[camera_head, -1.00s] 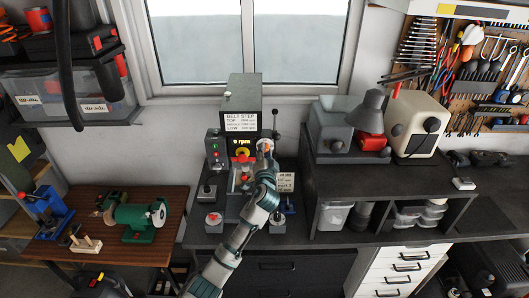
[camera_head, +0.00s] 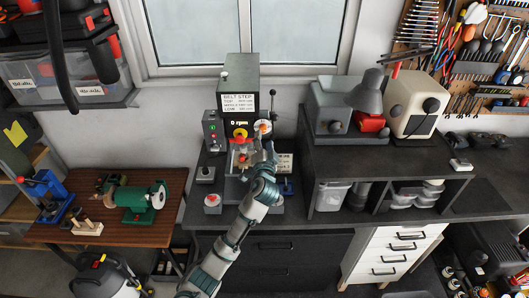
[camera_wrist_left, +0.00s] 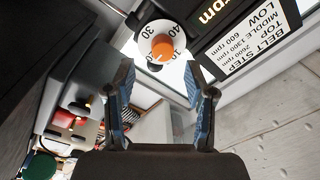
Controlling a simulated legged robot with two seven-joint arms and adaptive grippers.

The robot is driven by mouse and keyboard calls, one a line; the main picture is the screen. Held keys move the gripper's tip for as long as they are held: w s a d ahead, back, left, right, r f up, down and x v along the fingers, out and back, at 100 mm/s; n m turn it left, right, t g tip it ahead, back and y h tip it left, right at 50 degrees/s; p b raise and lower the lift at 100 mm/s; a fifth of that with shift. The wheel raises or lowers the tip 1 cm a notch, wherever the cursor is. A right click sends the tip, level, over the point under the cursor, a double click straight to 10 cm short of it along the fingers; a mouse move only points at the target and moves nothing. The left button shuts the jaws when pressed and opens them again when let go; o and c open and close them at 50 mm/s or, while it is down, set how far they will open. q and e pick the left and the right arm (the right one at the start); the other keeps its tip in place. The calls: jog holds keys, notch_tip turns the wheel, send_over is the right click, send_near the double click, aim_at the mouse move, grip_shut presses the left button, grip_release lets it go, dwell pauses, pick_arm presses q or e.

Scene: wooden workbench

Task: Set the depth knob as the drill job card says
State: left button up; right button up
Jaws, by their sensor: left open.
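The drill press (camera_head: 239,75) stands on the dark bench by the window. Its depth knob (camera_head: 263,126) is a round white dial with an orange centre, right of the yellow "0 rpm" display. In the left wrist view the knob (camera_wrist_left: 162,46) shows numbers including 10, 30 and 40, just beyond my fingertips. My left gripper (camera_head: 264,149) is open and empty, just below the knob and apart from it. Its two fingers also show in the left wrist view (camera_wrist_left: 160,80). A white card (camera_head: 285,163), right of my gripper, is too small to read. My right gripper is out of view.
A belt step label (camera_head: 238,104) is above the display. A green-lit control box (camera_head: 213,130) is to its left, with a red button box (camera_head: 213,202) below. A shelf unit (camera_head: 400,160) stands close on the right. A grinder (camera_head: 140,198) is on the left table.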

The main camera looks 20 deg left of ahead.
pick_arm(q)
jog(key=v, duration=0.7)
jog(key=shift+s+f, duration=0.15)
